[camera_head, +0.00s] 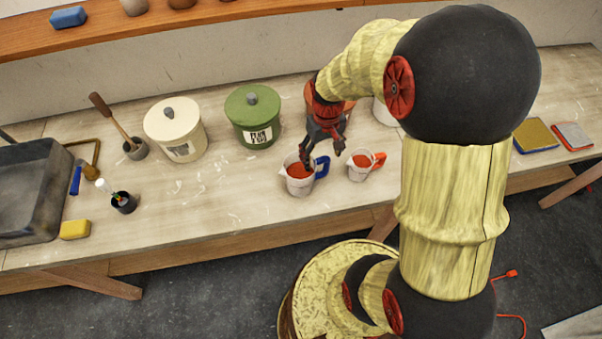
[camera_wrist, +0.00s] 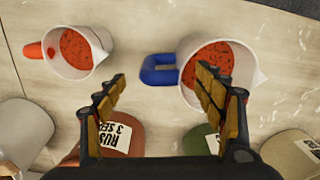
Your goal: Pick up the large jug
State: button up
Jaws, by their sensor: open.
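The large jug (camera_head: 297,184) is white with a blue handle and holds a red, speckled content. It stands upright on the bench, its handle toward the right in the head view. In the wrist view the large jug (camera_wrist: 190,97) is at right, partly covered by one finger. A smaller white jug (camera_head: 360,174) with an orange handle stands to its right; it also shows in the wrist view (camera_wrist: 75,70). My gripper (camera_head: 323,156) is open and empty above the large jug's handle side. In the wrist view the blue handle appears between the fingertips; contact cannot be told.
A green lidded canister (camera_head: 252,118) and a cream one (camera_head: 175,130) stand behind to the left. A terracotta canister is partly hidden behind my arm. A black cup (camera_head: 123,203), a yellow sponge (camera_head: 75,229) and a grey basin (camera_head: 30,195) are farther left. The bench front (camera_head: 220,205) is clear.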

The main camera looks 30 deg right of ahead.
aim_at(320, 173)
notch_tip(320, 173, down, 8)
jog(key=shift+a+r+b, duration=0.15)
jog(key=shift+r+b, duration=0.1)
jog(key=shift+b, duration=0.55)
jog(key=shift+s, duration=0.1)
grip_shut()
dwell(0.5)
